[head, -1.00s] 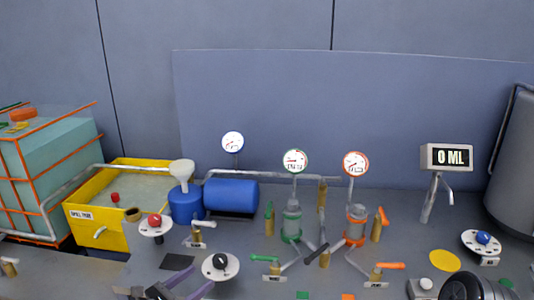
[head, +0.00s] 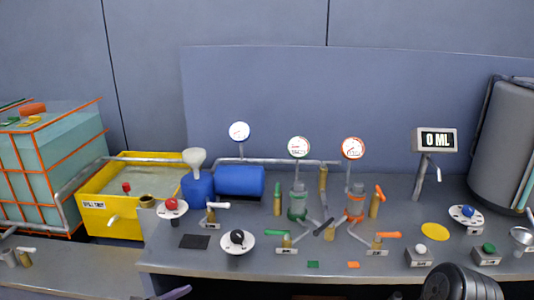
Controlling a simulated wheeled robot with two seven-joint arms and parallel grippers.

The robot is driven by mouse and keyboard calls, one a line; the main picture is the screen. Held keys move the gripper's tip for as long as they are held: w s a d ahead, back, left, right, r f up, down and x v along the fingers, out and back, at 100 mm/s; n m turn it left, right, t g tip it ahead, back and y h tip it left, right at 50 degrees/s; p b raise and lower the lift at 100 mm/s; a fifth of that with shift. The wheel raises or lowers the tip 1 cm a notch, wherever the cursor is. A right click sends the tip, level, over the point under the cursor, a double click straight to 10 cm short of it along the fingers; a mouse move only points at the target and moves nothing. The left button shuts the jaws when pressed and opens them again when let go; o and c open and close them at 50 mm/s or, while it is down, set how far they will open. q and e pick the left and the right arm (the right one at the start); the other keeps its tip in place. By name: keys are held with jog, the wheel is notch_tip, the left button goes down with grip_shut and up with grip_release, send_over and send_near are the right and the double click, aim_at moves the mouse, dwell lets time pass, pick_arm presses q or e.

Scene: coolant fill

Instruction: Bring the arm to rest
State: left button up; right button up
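Only a small grey-purple piece of my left gripper (head: 175,293) shows at the bottom edge, left of centre, in front of the bench. The rest of it is cut off, so its opening is hidden. It is apart from the black-knobbed dial (head: 237,240) and the dark square pad (head: 195,241) on the bench. A dark ribbed part of my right arm shows at the bottom right.
The grey bench (head: 210,262) carries valves, gauges and a blue tank (head: 240,181). A yellow spill tray (head: 125,228) and a teal tank (head: 60,160) stand left. The display (head: 436,140) reads 0 ML. Space before the bench edge looks mostly free.

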pick_arm(q)
jog(key=s+d+f+m+g+y, duration=0.25)
jog(key=s+f+m+g, duration=0.3)
jog(key=s+f, duration=0.5)
jog(key=s+d+f+m+g+y, duration=0.25)
jog(key=s+f+m+g, duration=0.25)
jog(key=s+f+m, duration=0.5)
jog(key=s+d+m+y, duration=0.1)
jog(key=s+d+m, duration=0.7)
jog(key=s+m, duration=0.1)
jog(key=shift+s+d+r, duration=0.3)
jog(key=shift+s+r, duration=0.15)
jog(key=shift+s, duration=0.45)
